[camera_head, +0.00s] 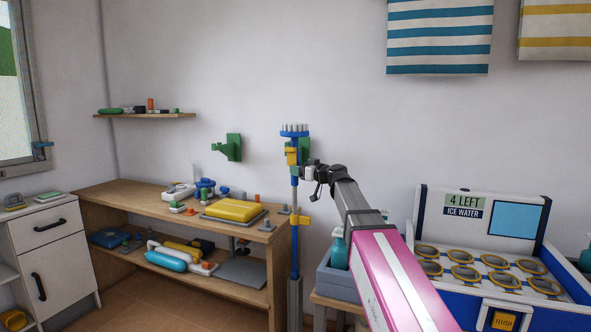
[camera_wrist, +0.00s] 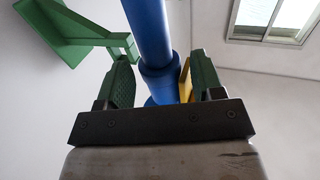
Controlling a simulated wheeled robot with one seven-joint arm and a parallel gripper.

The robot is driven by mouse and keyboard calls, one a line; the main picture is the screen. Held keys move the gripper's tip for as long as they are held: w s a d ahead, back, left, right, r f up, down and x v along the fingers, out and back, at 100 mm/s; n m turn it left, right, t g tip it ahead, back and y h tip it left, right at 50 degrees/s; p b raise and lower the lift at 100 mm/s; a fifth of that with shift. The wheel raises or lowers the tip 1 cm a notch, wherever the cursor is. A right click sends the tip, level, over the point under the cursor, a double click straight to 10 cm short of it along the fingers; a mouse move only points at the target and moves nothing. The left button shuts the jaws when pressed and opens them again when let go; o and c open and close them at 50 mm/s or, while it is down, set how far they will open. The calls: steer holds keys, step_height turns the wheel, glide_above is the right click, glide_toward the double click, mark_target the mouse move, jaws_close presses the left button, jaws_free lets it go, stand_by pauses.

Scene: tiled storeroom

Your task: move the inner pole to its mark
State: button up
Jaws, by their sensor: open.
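A blue pole (camera_head: 294,190) stands upright by the wall, with a pale-bristled brush head (camera_head: 294,130) on top. Its lower end runs into a grey outer tube (camera_head: 295,302). A yellow lever clamp (camera_head: 301,220) sits partway up the pole, and a yellow piece (camera_head: 291,156) sits just below the brush. My gripper (camera_head: 306,172) is at the upper pole. In the wrist view, its open green-padded fingers (camera_wrist: 162,80) stand either side of the blue pole (camera_wrist: 152,35), with a visible gap at the left. A yellow part (camera_wrist: 185,80) lies beside the right finger. I cannot make out the mark.
A green wall bracket (camera_head: 229,148) is left of the pole; another is partly hidden behind it. A wooden bench (camera_head: 130,193) with a yellow case (camera_head: 235,210) stands left. An ice-water stand (camera_head: 480,255) and a grey bin (camera_head: 337,282) are right.

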steer(key=shift+x, duration=1.6)
steer(key=shift+w+d, duration=0.1)
steer(key=shift+d, duration=0.05)
steer(key=c, duration=0.7)
steer(key=o, duration=0.8)
steer(key=shift+c, duration=0.5)
steer(key=shift+d, duration=0.1)
